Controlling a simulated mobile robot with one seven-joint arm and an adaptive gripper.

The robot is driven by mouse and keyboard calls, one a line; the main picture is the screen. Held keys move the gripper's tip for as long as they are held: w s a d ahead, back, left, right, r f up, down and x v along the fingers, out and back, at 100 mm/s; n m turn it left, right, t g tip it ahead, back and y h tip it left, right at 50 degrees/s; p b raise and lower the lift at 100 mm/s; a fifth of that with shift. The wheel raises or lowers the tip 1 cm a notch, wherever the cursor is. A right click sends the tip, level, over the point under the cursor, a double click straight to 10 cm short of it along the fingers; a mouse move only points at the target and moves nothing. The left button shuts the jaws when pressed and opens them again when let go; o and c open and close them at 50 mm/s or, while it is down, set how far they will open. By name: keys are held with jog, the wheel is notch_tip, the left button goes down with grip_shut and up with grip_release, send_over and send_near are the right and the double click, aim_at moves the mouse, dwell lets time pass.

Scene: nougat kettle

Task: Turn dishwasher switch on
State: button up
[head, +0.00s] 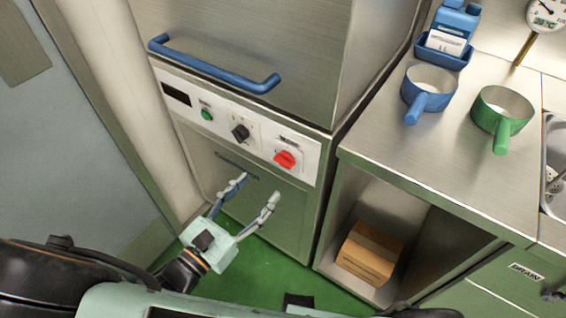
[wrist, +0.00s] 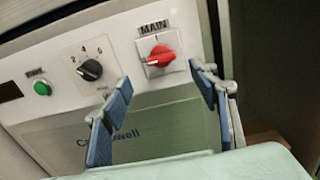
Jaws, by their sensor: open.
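The dishwasher (head: 245,195) stands left of the counter, with a white control panel under its hood. A red rotary switch (head: 285,160) sits at the right of the panel; in the wrist view the red switch (wrist: 160,56) is under the label MAIN. Its knob lies roughly crosswise, not lined up with the mark above it. My gripper (head: 252,190) is open and empty, in front of and below the panel. In the wrist view my gripper (wrist: 163,100) has its fingers spread to either side, with the red switch beyond and between them. No contact shows.
A black dial (head: 240,132), a green button (head: 207,114) and a dark display (head: 176,95) lie left of the switch. A blue handle bar (head: 213,68) juts out above the panel. The counter (head: 430,165) holds a blue pan (head: 428,88) and a green pan (head: 502,115).

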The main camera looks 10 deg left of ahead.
aim_at(281, 164)
jog(key=b+x, duration=0.1)
jog(key=x, duration=0.8)
jog(key=shift+w+d, duration=0.15)
jog(key=shift+w, duration=0.05)
jog(key=c, duration=1.2)
jog(key=shift+o, duration=0.2)
